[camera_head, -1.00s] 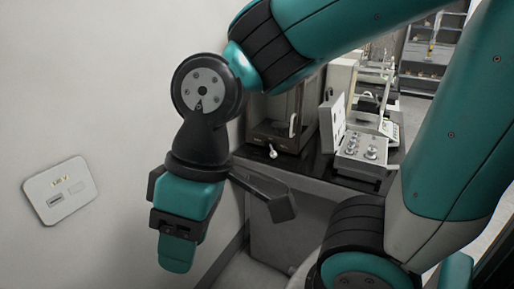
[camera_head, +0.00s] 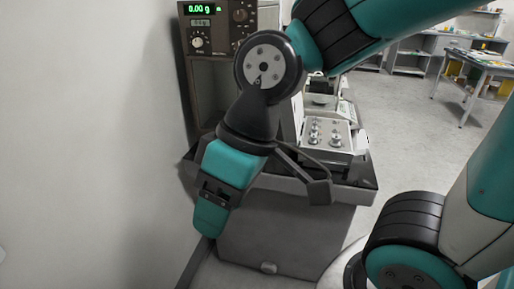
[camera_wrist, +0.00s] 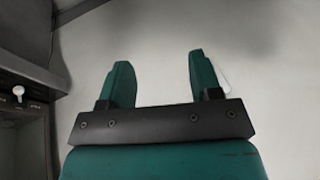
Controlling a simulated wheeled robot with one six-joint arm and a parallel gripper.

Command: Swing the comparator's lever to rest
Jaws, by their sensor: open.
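The comparator is a brown cabinet (camera_head: 188,88) with a lit green display reading 0.00 g, at the top left of the head view. My arm covers its lower front there, and I cannot see the lever in that view. In the wrist view a dark panel, apparently the comparator's front (camera_wrist: 32,78), stands at the left edge. A pale-knobbed lever (camera_wrist: 18,91) sticks out of it. My gripper (camera_wrist: 158,64) is open and empty, its two teal fingers apart, well to the right of the lever. In the head view my gripper (camera_head: 212,210) hangs in front of the table, pointing down.
The dark-topped table (camera_head: 345,193) carries a box of weights (camera_head: 325,138) right of the comparator. A plain wall (camera_head: 90,140) is close on the left. Open floor (camera_head: 410,110) lies to the right, with another table (camera_head: 490,65) farther back.

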